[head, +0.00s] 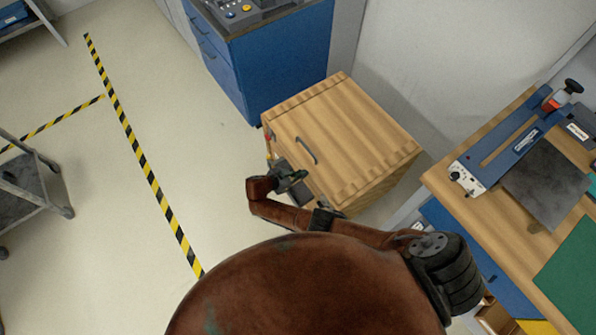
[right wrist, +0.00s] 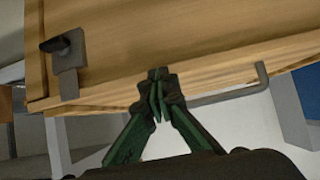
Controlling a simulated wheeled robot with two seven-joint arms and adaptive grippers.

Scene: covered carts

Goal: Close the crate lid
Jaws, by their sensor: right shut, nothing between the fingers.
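The wooden crate (head: 385,185) stands in the middle of the head view. Its lid (head: 350,130), with a dark bar handle (head: 306,150), appears to lie flat across the top; I see no clear gap. My right gripper (head: 300,176) is at the crate's left edge, near the handle. In the right wrist view its green fingers (right wrist: 158,92) are together and empty, in front of the crate's wooden edge (right wrist: 215,75). Whether they touch the wood is unclear. My left gripper is not in view.
A dark knob on a grey plate (right wrist: 67,62) and a bent grey rod (right wrist: 232,90) show in the wrist view. A blue cabinet (head: 285,60) stands behind the crate, a workbench (head: 455,185) to the right. A grey cart (head: 30,190) is far left; floor between is clear.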

